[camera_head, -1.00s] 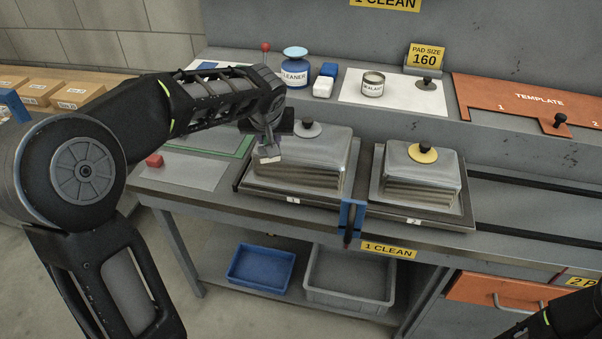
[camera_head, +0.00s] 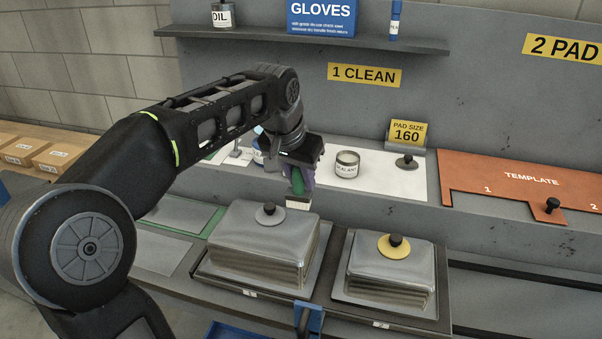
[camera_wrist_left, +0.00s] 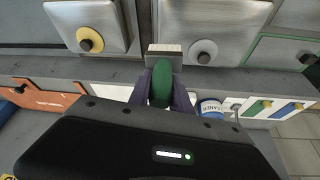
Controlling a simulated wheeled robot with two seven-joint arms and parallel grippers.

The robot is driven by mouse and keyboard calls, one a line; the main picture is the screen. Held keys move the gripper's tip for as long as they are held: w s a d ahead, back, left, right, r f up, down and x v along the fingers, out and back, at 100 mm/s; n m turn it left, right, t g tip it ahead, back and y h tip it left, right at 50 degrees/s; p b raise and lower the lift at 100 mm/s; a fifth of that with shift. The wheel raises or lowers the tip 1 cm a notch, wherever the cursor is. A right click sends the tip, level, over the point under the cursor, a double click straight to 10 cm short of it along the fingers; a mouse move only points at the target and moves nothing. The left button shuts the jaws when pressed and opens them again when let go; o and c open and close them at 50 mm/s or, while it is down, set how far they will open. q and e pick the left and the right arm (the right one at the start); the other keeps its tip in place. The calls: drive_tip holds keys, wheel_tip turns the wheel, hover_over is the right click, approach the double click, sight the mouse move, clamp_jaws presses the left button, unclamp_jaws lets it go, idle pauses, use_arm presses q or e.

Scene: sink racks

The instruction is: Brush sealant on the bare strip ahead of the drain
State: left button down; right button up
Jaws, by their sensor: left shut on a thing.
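My left gripper (camera_head: 303,165) is shut on a brush with a green handle (camera_head: 297,183) and a pale flat head (camera_head: 298,202). The brush points down behind the larger metal block. In the left wrist view the handle (camera_wrist_left: 161,84) sits between two purple fingers, with the pale head (camera_wrist_left: 164,53) beyond them. The open-looking sealant tin (camera_head: 346,165) stands on a white mat (camera_head: 400,181), to the right of the brush and apart from it. No drain or bare strip can be made out. My right gripper is not in view.
A larger metal block (camera_head: 260,245) and a smaller one with a yellow knob base (camera_head: 388,275) stand on the bench in front. An orange template (camera_head: 525,182) lies at right. A shelf (camera_head: 300,37) holds gloves and oil above. The cleaner tub (camera_wrist_left: 212,108) shows in the wrist view.

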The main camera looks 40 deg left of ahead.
sight(302, 195)
use_arm(q)
drive_tip(key=shift+w+f, duration=0.1)
drive_tip(key=shift+w, duration=0.1)
drive_tip(key=shift+s, duration=0.1)
wheel_tip(302, 195, down, 5)
drive_tip(key=b, duration=0.4)
idle(0.4)
